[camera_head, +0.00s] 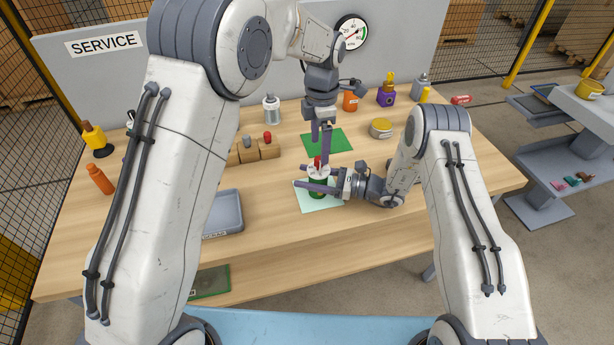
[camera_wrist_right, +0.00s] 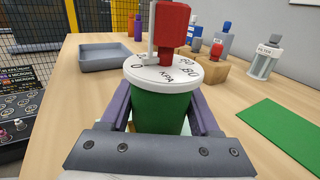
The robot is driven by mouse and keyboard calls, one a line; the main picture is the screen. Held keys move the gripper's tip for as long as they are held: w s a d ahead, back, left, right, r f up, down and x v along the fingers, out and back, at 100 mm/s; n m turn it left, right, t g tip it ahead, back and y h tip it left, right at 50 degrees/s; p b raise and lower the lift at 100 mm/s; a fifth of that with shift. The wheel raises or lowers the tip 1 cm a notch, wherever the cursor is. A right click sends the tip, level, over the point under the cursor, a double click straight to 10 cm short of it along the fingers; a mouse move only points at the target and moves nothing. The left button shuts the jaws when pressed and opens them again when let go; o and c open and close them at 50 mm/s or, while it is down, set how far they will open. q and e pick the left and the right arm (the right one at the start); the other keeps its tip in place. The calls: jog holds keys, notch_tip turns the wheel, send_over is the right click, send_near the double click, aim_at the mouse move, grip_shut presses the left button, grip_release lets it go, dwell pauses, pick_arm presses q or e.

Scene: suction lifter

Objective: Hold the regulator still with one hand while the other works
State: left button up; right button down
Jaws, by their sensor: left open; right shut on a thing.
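The regulator (camera_head: 318,187) has a green body, a white dial top and a red knob, and stands upright on a pale mat (camera_head: 330,205). In the right wrist view the regulator (camera_wrist_right: 158,110) fills the middle, its red knob (camera_wrist_right: 172,25) on top with a white pointer beside it. My right gripper (camera_head: 314,180) is shut on the regulator's body from the right, one finger on each side. My left gripper (camera_head: 321,148) points down, open, just above and behind the red knob. I cannot tell whether its fingers touch the knob.
A grey tray (camera_head: 226,213) lies to the left. A wooden block with knobs (camera_head: 255,152) and a green mat (camera_head: 340,142) lie behind. A brass tin (camera_head: 381,130), an orange jar (camera_head: 350,102) and a white filter (camera_head: 271,111) stand further back. The table front is mostly clear.

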aim_at(319, 158)
pick_arm(q)
jog(key=shift+f, duration=2.55)
grip_shut()
